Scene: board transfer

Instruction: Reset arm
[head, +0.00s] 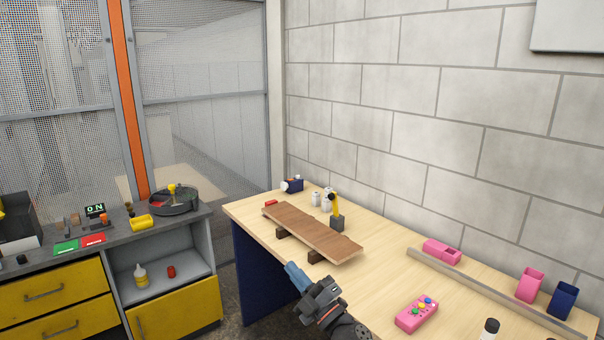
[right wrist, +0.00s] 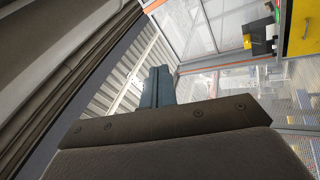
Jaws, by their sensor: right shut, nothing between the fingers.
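My right gripper (head: 297,275) is at the bottom middle of the head view, in front of the light wooden table's near edge. Its blue-grey fingers are together and hold nothing; they also show in the right wrist view (right wrist: 157,87). A brown wooden board (head: 310,233) lies on two dark blocks on the table (head: 375,270), beyond the gripper and apart from it. My left gripper is in neither view.
A pink box with coloured buttons (head: 416,314), a grey rail (head: 490,290), pink holders (head: 529,285) and a blue holder (head: 563,299) are on the table's right. A yellow-handled tool (head: 335,208) stands behind the board. A workbench with yellow drawers (head: 60,285) stands left.

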